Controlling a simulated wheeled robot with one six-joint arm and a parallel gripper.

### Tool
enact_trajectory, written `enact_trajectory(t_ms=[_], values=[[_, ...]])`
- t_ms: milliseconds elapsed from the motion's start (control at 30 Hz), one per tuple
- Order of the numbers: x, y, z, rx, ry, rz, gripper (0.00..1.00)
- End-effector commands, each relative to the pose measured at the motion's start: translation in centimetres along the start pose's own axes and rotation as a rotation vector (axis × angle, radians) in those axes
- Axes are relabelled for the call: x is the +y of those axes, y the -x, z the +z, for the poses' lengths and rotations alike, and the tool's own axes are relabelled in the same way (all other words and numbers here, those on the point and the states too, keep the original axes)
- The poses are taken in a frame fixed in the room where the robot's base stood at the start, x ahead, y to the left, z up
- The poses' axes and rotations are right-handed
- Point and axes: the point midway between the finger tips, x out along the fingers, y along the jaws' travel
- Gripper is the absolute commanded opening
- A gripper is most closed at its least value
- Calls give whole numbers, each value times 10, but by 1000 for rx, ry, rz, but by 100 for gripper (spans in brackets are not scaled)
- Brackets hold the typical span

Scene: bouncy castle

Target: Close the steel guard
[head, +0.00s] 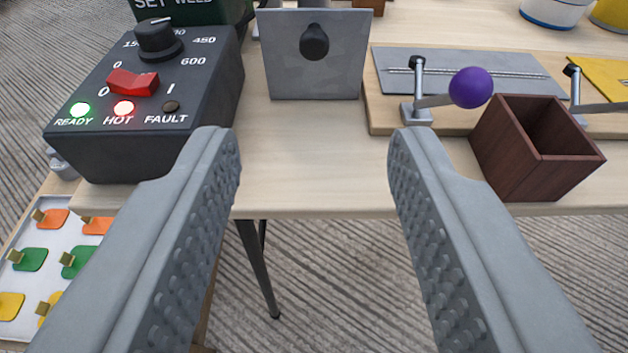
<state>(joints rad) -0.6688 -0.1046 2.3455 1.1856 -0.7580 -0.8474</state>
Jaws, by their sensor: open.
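An upright grey steel plate with a black knob (315,42) on its front face stands on the table, at the top centre of the head view. It looks like the steel guard (285,75); what lies behind it is hidden, and I cannot see its hinge. My gripper (314,145) is open and empty. Its two ridged fingers reach up from the bottom of the view, one to each side of the plate in the picture. The plate is beyond the fingertips and not touched by them.
A dark control box (150,90) with a red switch and lit lamps stands left. On the right are a wooden board (385,125), a lever with a purple ball (471,88) and an open brown box (490,160). The tabletop (310,150) before the plate is bare.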

Motion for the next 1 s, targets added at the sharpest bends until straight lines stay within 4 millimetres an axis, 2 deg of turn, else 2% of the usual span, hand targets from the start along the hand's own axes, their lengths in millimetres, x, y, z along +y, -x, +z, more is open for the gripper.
enact_trajectory(t_ms=[33, 200, 267, 367, 433, 800, 1000], values=[[0, 0, 0, 0, 0, 0, 42], [0, 0, 0, 0, -2, 0, 9], [0, -1, 0, -3, -19, 1, 0], [1, -2, -1, -20, -114, 9, 0], [3, -4, -2, -40, -238, 20, 0], [4, -11, -9, -161, -1169, 133, 0], [1, -12, -12, -192, -1483, 184, 0]])
